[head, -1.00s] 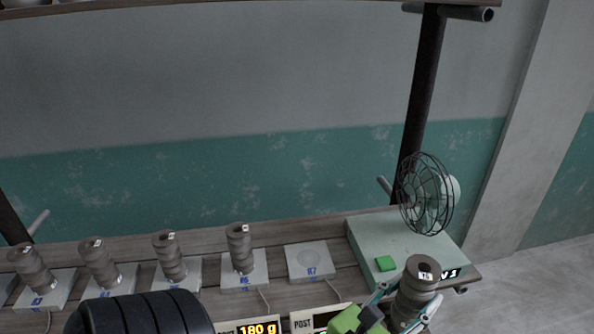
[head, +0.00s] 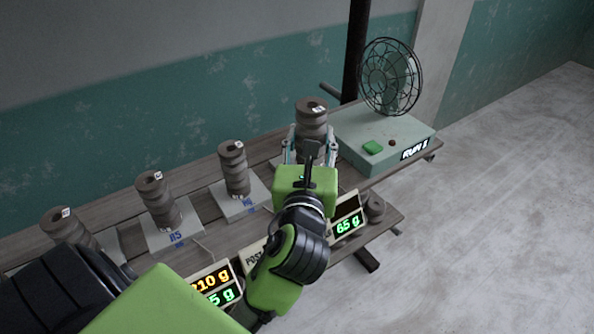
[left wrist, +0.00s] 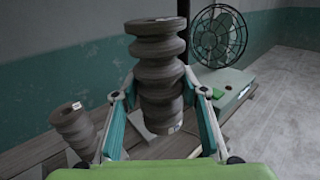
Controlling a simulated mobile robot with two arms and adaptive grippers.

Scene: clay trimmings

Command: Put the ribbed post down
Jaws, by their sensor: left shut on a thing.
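My left gripper (head: 311,146) is shut on the brown ribbed post (head: 312,112), which is upright with a small white label on top. The left wrist view shows the post (left wrist: 158,70) between the two fingers (left wrist: 160,110). My right gripper is not in view.
Similar ribbed posts (head: 156,196) stand on numbered pads to the left, the nearest on its own pad (head: 240,207). A green box (head: 385,138) with a fan (head: 390,78) stands to the right. Lit weight displays (head: 348,224) line the front.

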